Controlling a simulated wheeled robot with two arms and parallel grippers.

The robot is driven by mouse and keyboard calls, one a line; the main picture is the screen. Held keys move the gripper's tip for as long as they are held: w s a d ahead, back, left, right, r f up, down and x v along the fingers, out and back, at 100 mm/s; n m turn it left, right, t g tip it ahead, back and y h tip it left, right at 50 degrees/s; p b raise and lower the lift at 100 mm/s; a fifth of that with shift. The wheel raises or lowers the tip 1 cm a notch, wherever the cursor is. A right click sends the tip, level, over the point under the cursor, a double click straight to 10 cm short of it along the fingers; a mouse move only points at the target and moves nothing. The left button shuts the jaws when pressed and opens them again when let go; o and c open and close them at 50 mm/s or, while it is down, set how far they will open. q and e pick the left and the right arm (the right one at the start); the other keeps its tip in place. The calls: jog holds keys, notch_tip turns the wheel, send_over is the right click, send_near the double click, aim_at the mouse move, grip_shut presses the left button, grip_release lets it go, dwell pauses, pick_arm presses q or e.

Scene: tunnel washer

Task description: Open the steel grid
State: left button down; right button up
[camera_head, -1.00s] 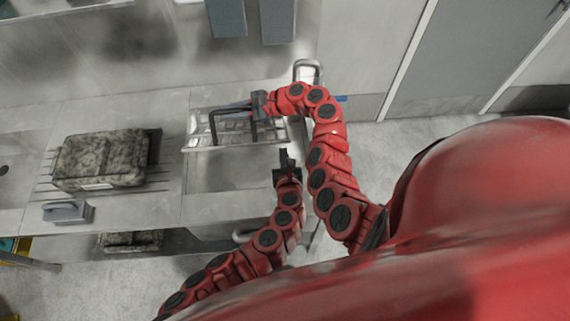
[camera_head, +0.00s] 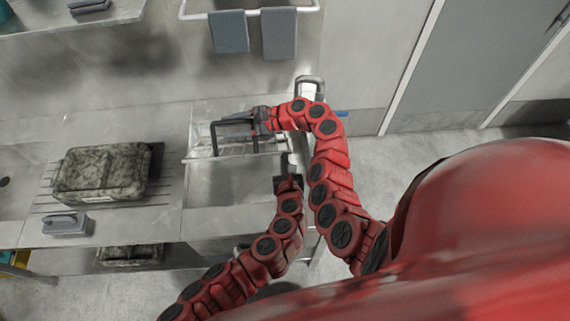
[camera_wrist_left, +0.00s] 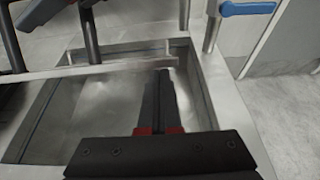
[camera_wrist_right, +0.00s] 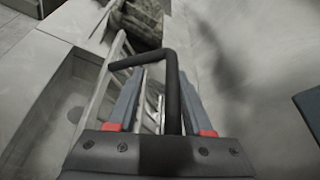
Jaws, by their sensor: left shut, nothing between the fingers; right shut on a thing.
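The steel grid (camera_head: 199,152) lies raised over the back part of the sink basin, with its front edge across the opening. It has black handles (camera_head: 213,138). My right gripper (camera_head: 248,120) is shut on a black handle, which also runs between its fingers in the right wrist view (camera_wrist_right: 171,85). My left gripper (camera_head: 288,160) is shut and empty, over the right side of the basin, in front of the grid. In the left wrist view its fingers (camera_wrist_left: 162,85) point at the grid's front edge (camera_wrist_left: 105,71). My right arm hides the grid's right end.
The open basin (camera_head: 225,185) is empty in front of the grid. A mottled dark case (camera_head: 103,172) and a grey iron-like object (camera_head: 66,224) stand on the counter to the left. Grey towels (camera_head: 279,33) hang behind. A blue-handled lever (camera_wrist_left: 247,8) is at the right.

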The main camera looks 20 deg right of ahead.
jog(key=shift+o, duration=1)
jog(key=shift+f, duration=0.1)
pick_arm(q)
jog(key=shift+w+r, duration=0.1)
jog(key=shift+r, duration=0.2)
